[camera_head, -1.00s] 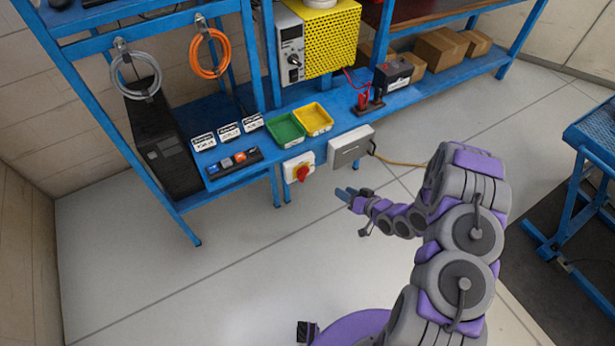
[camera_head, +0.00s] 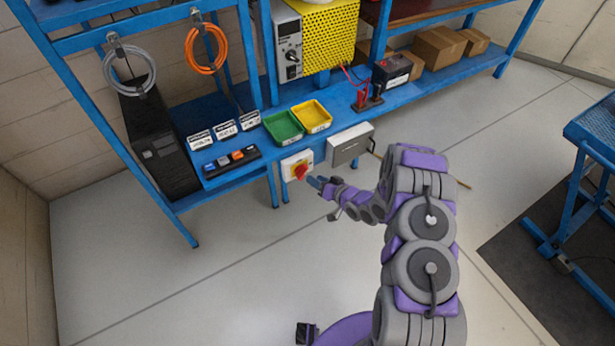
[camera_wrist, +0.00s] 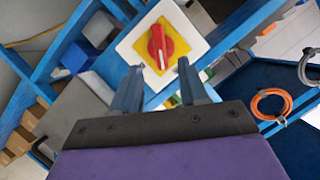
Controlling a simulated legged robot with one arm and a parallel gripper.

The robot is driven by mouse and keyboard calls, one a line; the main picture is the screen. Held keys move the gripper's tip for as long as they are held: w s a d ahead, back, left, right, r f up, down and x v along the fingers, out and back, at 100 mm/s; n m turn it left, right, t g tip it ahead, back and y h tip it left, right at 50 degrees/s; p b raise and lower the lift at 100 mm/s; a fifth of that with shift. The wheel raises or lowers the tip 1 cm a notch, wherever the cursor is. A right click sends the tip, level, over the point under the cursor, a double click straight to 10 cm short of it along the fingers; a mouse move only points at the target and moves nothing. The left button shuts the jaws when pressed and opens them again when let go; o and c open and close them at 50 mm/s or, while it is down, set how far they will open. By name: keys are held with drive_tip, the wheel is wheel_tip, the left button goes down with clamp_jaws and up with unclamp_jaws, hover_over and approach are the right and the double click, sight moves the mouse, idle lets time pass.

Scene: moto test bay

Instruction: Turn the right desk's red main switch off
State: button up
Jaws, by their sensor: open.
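The red main switch (camera_head: 301,172) is a red rotary knob on a yellow plate, set in a white box (camera_head: 286,167) on the front edge of the blue desk. In the wrist view the red knob (camera_wrist: 157,46) stands just ahead of and between the fingertips. A white mark shows at one end of it. My gripper (camera_head: 316,182) is open and points at the switch from its right side. In the wrist view both fingers of my gripper (camera_wrist: 158,72) are apart with nothing between them. Whether a fingertip touches the knob cannot be told.
A grey box (camera_head: 350,146) is mounted right of the switch. Above on the desk (camera_head: 235,178) are a green tray (camera_head: 283,128), a yellow tray (camera_head: 312,117) and a button strip (camera_head: 231,161). A blue bench (camera_head: 595,130) stands far right. The floor in front is clear.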

sight(305, 173)
drive_tip(key=b+x, duration=0.1)
drive_tip(key=x, duration=0.4)
drive_tip(key=shift+w+a+f, duration=0.15)
drive_tip(key=shift+w+a, duration=0.1)
drive_tip(key=shift+w, duration=0.05)
clamp_jaws()
